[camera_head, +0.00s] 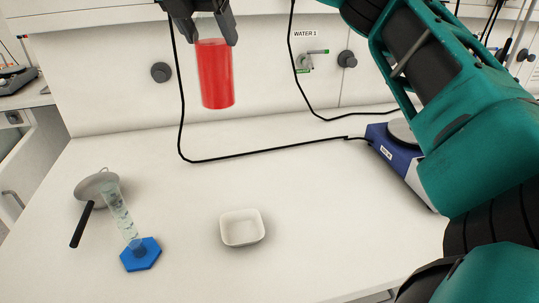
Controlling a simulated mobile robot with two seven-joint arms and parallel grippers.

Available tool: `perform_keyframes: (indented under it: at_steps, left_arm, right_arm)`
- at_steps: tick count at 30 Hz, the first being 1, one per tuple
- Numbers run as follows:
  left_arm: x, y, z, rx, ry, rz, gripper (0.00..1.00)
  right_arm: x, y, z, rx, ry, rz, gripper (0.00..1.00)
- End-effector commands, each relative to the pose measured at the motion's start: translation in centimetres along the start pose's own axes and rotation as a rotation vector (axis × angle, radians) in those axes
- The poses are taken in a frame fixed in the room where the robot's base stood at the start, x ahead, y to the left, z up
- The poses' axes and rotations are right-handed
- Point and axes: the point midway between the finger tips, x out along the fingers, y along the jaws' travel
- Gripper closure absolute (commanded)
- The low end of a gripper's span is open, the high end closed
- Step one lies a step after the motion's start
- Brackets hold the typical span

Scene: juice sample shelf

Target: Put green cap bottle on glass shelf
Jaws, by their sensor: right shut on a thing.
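A bottle-like container with red contents (217,80) hangs upright in the air near the top of the head view. My right gripper (211,38) is shut on its upper end, with one finger on each side. The gripper hides the top of the container, so no green cap shows. The container is clear of the bench, in front of the white back panel. No glass shelf is in view. My left gripper is not in view.
On the white bench (330,215) stand a graduated cylinder on a blue hexagonal base (141,255), a pan with a black handle (82,224), a small white dish (242,229) and a blue hotplate device (400,162). A black cable (262,153) crosses the back. The middle is mostly clear.

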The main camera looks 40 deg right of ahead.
Motion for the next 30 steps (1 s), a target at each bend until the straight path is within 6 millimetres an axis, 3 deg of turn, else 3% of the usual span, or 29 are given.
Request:
perform_keyframes:
  at_steps: [15, 21, 30]
  left_arm:
    - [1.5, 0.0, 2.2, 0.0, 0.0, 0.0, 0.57]
    - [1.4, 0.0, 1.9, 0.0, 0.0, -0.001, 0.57]
    - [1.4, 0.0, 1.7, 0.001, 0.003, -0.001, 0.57]
  right_arm:
    - [10.1, -0.1, -6.5, -0.002, 0.004, -0.001, 1.0]
    - [12.4, -0.1, -7.9, 0.001, 0.0, 0.0, 1.0]
    - [14.3, -0.1, -9.1, 0.0, 0.0, -0.001, 1.0]
